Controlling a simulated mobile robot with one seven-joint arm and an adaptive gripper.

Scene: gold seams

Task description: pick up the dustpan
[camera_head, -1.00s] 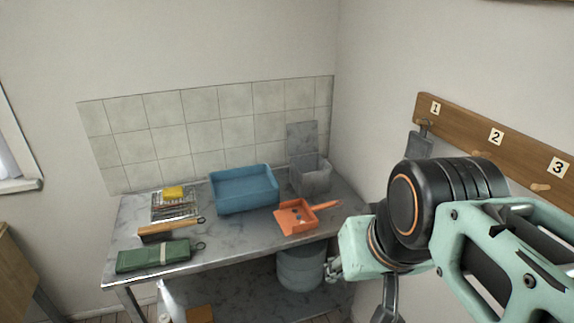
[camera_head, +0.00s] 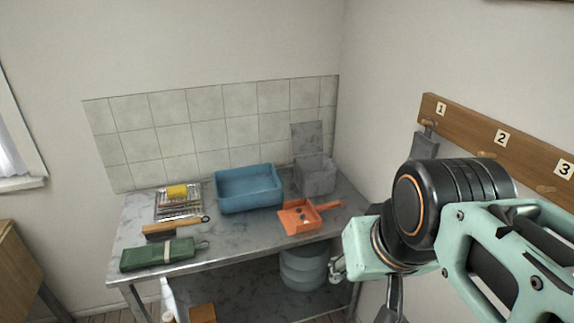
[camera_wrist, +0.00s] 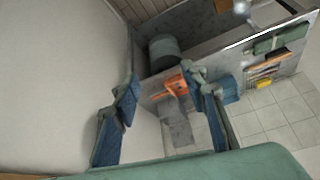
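The orange dustpan (camera_head: 299,219) lies on the grey table, its handle pointing right toward the wall. A few small dark bits lie in its pan. In the wrist view the dustpan (camera_wrist: 172,88) shows between my fingers but farther off, beyond the fingertips. My gripper (camera_wrist: 164,82) is open and empty, with its two blue-padded fingers wide apart. In the head view my gripper (camera_head: 338,268) is right of the table's front right corner, partly hidden by my wrist, and apart from the dustpan.
A blue tub (camera_head: 248,190) stands left of the dustpan, a grey lidded bin (camera_head: 315,176) behind it. A numbered peg rail (camera_head: 468,121) is on the right wall.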

